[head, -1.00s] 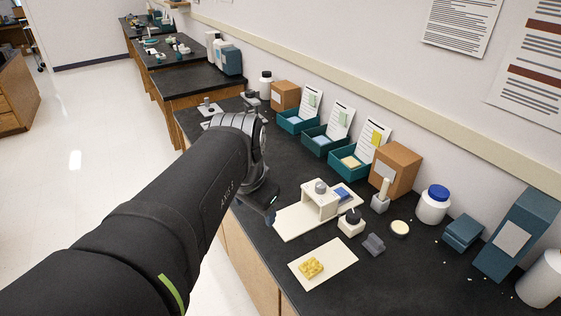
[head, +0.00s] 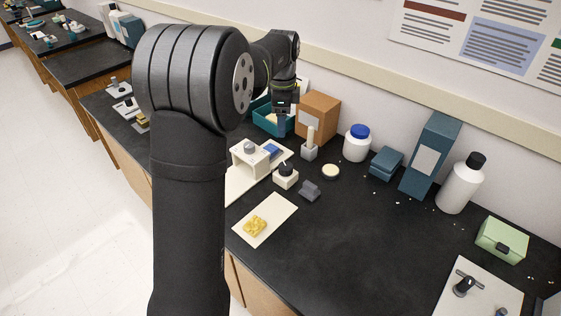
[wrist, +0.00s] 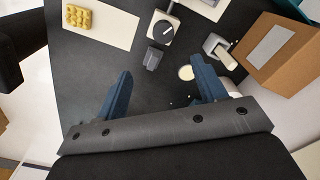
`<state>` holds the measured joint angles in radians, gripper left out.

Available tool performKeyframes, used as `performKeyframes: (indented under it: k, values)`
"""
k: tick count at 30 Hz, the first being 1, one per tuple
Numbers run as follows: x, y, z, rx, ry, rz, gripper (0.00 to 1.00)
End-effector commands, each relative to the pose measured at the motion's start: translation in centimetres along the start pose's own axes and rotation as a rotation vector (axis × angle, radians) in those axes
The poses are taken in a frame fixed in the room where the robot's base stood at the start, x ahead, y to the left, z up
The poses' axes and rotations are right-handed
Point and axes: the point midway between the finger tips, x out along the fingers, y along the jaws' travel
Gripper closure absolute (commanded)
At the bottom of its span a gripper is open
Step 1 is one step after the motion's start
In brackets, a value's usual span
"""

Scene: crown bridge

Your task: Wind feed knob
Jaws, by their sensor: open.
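A small white block with a round dark knob (head: 286,168) stands on the dark bench, right of a white bridge-shaped fixture (head: 244,162). The fixture has a grey round knob (head: 250,146) on top and sits on a cream base plate. I cannot tell which of the two is the feed knob. My gripper (head: 282,128) hangs behind these parts, near the cardboard box. In the wrist view my gripper (wrist: 161,75) is open, with nothing between its blue fingers.
A grey block (head: 309,190), a round cream dish (head: 331,172) and a white post on a grey base (head: 309,148) stand close by. A cardboard box (head: 318,115) and a teal bin (head: 262,117) line the back. A yellow piece (head: 256,226) lies on a cream sheet.

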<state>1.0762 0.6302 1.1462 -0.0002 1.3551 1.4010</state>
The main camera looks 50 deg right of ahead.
Motion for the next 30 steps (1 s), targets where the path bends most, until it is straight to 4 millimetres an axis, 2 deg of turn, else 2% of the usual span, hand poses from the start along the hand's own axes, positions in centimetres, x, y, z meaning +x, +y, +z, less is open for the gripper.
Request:
performKeyframes:
  k: [3, 7, 10, 24, 30]
  values:
    - [0.7, -0.6, -0.9, 0.041, -0.002, 0.01, 0.36]
    - [1.6, -0.7, -1.1, 0.049, -0.002, 0.013, 0.36]
    - [3.0, -0.6, -1.0, 0.048, -0.002, 0.014, 0.36]
    - [13.1, -0.5, -1.0, 0.046, -0.002, 0.014, 0.36]
    - [16.4, -0.5, -1.0, 0.046, -0.002, 0.013, 0.36]
